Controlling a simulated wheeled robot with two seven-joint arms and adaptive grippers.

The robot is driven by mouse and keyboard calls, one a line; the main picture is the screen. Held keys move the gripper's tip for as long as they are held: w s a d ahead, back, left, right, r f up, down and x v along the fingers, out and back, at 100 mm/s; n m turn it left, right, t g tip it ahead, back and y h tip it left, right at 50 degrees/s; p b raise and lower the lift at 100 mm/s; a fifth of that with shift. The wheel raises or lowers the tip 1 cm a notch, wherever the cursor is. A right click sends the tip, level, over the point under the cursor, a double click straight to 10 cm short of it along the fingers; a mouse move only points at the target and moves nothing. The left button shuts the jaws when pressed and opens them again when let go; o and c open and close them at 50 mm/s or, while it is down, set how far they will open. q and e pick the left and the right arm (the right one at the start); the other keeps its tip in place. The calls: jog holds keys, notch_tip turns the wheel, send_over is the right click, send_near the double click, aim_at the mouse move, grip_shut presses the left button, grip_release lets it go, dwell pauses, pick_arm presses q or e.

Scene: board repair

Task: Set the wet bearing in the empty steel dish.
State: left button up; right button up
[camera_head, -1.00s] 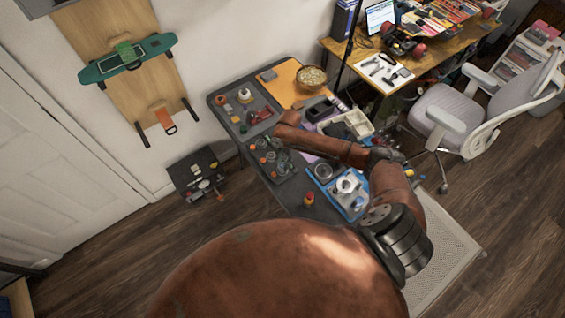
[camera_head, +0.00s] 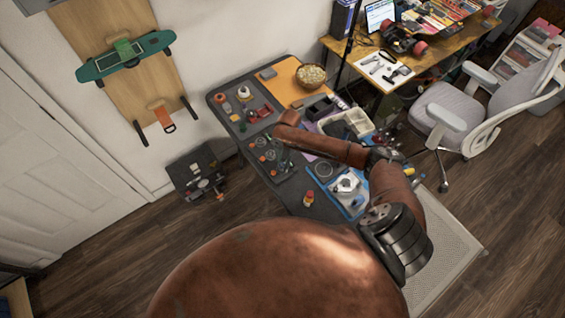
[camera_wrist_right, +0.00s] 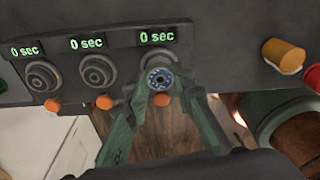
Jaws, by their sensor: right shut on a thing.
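My right gripper (camera_wrist_right: 160,88) is shut on a small round bearing (camera_wrist_right: 160,78), which has a blue-toned ring around a dark centre. The green fingers pinch it at their tips. Behind it is a dark panel with three round metal cups: left (camera_wrist_right: 40,76), middle (camera_wrist_right: 97,70) and right (camera_wrist_right: 158,58). The bearing overlaps the lower part of the right cup; I cannot tell whether they touch. I cannot tell the cups' contents or whether the bearing is wet. In the head view my right gripper (camera_head: 283,152) is small, over the dark table's left side. My left gripper is not in view.
Each cup has a "0 sec" display and an orange knob nearby. In the head view, the table holds a wooden bowl (camera_head: 311,76), a blue tray (camera_head: 352,202) and a red-capped bottle (camera_head: 308,198).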

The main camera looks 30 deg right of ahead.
jog(key=shift+p, duration=0.3)
dwell(0.5)
jog(key=shift+f, duration=0.5)
dwell(0.4)
jog(key=shift+f, duration=0.25)
dwell(1.0)
jog(key=shift+s+f, duration=0.1)
jog(key=shift+f, duration=0.15)
dwell(1.0)
jog(key=o, duration=1.1)
jog(key=shift+f, duration=0.1)
jog(key=shift+o, duration=0.3)
jog(key=shift+o, duration=0.6)
jog(key=o, duration=0.3)
